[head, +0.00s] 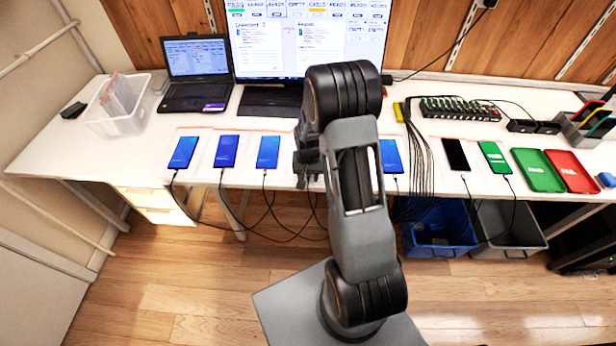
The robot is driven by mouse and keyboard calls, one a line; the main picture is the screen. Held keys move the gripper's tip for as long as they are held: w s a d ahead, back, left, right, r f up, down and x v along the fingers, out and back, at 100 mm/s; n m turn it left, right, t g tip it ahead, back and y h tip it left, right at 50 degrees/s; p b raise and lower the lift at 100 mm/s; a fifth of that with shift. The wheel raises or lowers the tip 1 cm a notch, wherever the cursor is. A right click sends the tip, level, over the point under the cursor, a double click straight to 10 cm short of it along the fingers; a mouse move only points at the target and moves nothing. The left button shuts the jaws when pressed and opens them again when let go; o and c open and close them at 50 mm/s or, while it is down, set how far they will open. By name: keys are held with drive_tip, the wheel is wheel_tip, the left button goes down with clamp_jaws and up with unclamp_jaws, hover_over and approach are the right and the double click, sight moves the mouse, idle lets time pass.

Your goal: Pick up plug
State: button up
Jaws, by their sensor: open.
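Several phones lie in a row on the white table, with blue screens on a left phone (183,152), a second (226,151), a third (268,152) and one right of my arm (390,156). A black-screened phone (456,154) and a green-screened phone (494,157) lie further right. Thin dark cables end in small plugs at the phones' front edges, such as the plug (265,171) at the third blue phone. My gripper (308,172) is open over the table, just right of that phone. My arm hides part of the row, and the fingertips are hard to make out.
A laptop (197,60), a monitor (310,40) and a clear bin (118,105) stand at the back. A hub (458,109) with many cables sits right of my arm. Green (539,170) and red (572,171) trays lie at right. Blue (440,235) and grey (508,232) crates stand below.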

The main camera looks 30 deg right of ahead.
sight(308, 179)
drive_tip(key=shift+c, duration=0.2)
clamp_jaws()
drive_tip(key=shift+r, duration=0.1)
drive_tip(key=shift+w+r+p, duration=0.1)
drive_tip(key=shift+r+p, duration=0.2)
drive_tip(key=shift+r, duration=0.25)
drive_tip(key=r, duration=0.3)
drive_tip(key=shift+s+a, duration=0.1)
drive_tip(key=shift+s, duration=0.15)
drive_tip(key=s+a+r, duration=0.6)
drive_tip(key=s+r, duration=0.3)
drive_tip(key=s, duration=0.3)
drive_tip(key=shift+a+b, duration=0.35)
